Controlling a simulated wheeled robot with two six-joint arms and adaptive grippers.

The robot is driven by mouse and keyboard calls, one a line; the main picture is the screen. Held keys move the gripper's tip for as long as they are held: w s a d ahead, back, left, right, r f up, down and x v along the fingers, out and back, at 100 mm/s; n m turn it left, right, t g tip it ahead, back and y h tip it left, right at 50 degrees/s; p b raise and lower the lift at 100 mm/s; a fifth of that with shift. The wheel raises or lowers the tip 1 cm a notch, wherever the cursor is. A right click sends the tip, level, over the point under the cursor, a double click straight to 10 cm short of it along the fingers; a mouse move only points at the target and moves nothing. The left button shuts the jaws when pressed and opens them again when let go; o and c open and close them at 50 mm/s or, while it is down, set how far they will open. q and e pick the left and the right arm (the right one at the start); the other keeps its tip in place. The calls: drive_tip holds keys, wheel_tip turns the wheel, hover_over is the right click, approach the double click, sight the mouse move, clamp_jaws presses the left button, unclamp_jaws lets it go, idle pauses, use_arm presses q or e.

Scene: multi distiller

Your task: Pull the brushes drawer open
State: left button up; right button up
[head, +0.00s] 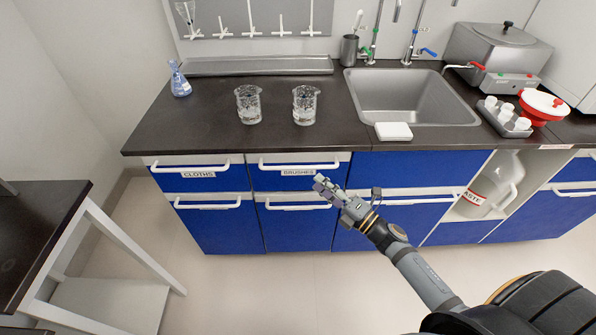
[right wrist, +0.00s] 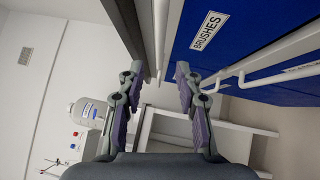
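The brushes drawer (head: 264,180) is a blue front with a "BRUSHES" label (head: 298,172) and a white bar handle (head: 275,166). It looks shut, in line with its neighbours. My right gripper (head: 322,183) is at the right end of this handle. In the right wrist view its fingers (right wrist: 159,72) are apart, with the white handle bar (right wrist: 160,35) running down between them. The label (right wrist: 208,30) shows to the right of the bar. I see a gap on both sides, so contact is not visible. My left gripper is in neither view.
Two glass beakers (head: 248,104) stand on the dark worktop (head: 210,127) above. A dark table (head: 35,240) stands at the left. The floor (head: 230,290) in front is clear.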

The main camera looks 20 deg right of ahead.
sight(300, 168)
drive_tip(key=p+x, duration=0.1)
drive_tip(key=x, duration=0.7)
drive_tip(key=shift+w+a, duration=0.15)
drive_tip(key=shift+w, duration=0.2)
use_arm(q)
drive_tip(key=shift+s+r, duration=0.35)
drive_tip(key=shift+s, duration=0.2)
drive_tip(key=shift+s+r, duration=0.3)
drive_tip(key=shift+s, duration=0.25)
use_arm(e)
drive_tip(key=shift+w, duration=0.1)
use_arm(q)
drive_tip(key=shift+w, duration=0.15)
use_arm(e)
drive_tip(key=shift+c, duration=0.6)
clamp_jaws()
